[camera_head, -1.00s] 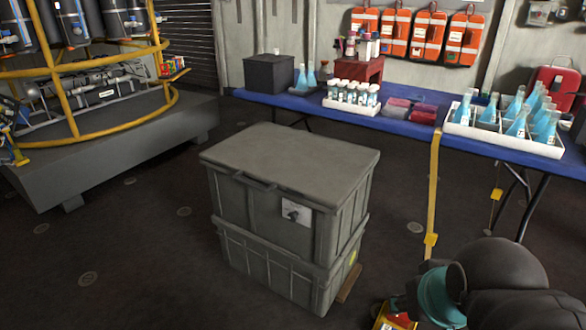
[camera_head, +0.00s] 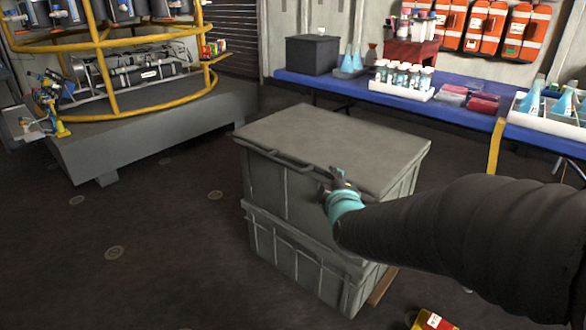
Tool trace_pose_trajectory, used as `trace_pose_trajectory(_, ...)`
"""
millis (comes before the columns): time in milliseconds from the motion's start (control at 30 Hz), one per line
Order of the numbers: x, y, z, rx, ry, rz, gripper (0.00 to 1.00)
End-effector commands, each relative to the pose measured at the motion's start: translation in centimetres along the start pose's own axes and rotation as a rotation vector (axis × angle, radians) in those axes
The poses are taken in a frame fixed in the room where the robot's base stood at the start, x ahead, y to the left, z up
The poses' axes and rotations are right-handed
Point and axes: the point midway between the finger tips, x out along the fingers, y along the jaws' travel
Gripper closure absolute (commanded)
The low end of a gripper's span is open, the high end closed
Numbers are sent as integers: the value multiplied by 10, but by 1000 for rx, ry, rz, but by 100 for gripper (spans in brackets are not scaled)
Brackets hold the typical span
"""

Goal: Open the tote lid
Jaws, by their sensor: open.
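The grey tote stands in the middle of the head view as two stacked boxes, an upper tote (camera_head: 285,194) on a lower one (camera_head: 300,262). Its flat lid (camera_head: 335,140) lies closed on top. A handle bar (camera_head: 278,158) runs along the lid's front edge. My gripper (camera_head: 338,176) is at the front of the upper tote, just below the lid's edge and right of the handle. It is open and appears empty. Whether the fingers touch the tote cannot be told.
A blue table (camera_head: 450,112) behind holds a dark box (camera_head: 312,54), a white rack (camera_head: 402,90) of bottles and blue flasks. A grey platform (camera_head: 150,125) with yellow rails (camera_head: 125,110) stands at the left. The dark floor left of the tote is clear.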

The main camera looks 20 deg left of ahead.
Motion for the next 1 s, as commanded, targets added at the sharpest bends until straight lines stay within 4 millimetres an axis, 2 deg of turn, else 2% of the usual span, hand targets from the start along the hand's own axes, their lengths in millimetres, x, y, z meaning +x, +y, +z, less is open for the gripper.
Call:
trace_pose_trajectory(33,17,-25,-11,-81,26,34,59)
trace_pose_trajectory(100,32,-42,-26,-193,50,102,59)
trace_pose_trajectory(233,50,-71,-50,-367,69,214,59)
trace_pose_trajectory(400,57,-93,-67,-506,67,310,59)
trace_pose_trajectory(667,70,-92,-74,-548,61,345,59)
trace_pose_trajectory(1000,127,-74,-83,-548,61,344,59)
